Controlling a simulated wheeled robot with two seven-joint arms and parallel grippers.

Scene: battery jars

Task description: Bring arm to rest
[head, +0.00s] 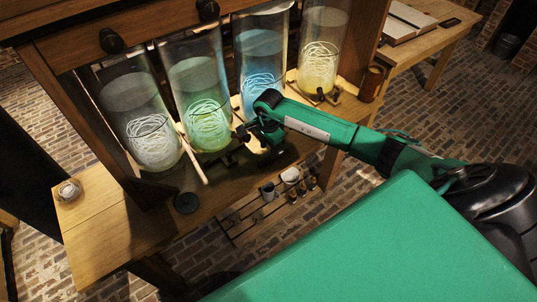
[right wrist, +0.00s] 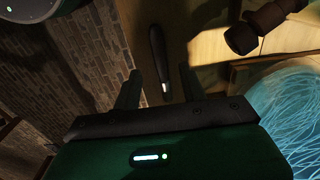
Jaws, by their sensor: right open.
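My right arm reaches in from the right in the head view. Its gripper (head: 243,132) is in front of the jars, near the blue jar (head: 262,60). The blue jar's glowing coils (right wrist: 295,115) fill the right side of that view. My left gripper is not in view.
A clear jar (head: 140,115), a green jar (head: 200,95) and a yellow jar (head: 322,50) stand in the wooden bench. A dark round lid (head: 187,203) lies on its front ledge. A brown cup (head: 371,83) stands right. Small cups (head: 290,176) sit below. Brick floor is open at right.

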